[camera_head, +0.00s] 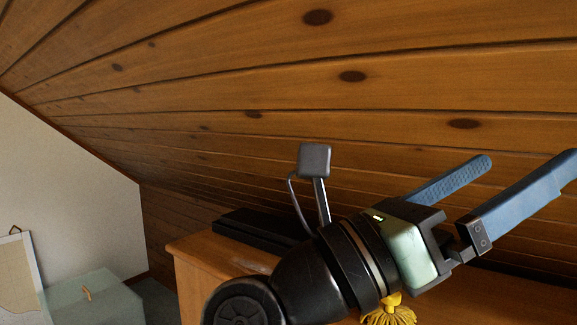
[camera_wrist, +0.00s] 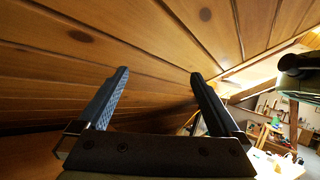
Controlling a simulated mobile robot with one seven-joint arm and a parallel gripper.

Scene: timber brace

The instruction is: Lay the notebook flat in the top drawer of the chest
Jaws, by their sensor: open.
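My gripper (camera_head: 530,160) is raised in front of the sloping plank ceiling, its two blue fingers spread wide with nothing between them. In the wrist view the open fingers (camera_wrist: 159,74) also point at the planks. A wooden piece of furniture (camera_head: 190,277), perhaps the chest, stands below and behind my arm, which hides much of it. No drawer can be made out. A flat black object (camera_head: 250,232) lies on its top at the back; I cannot tell what it is. I cannot make out a notebook in either view.
The sloping plank ceiling (camera_head: 350,110) is close around my gripper. A yellow tassel (camera_head: 390,312) shows below my wrist. A pale green box (camera_head: 95,300) and a framed board (camera_head: 18,270) stand at lower left. The wrist view shows a bright, cluttered room (camera_wrist: 270,125) at right.

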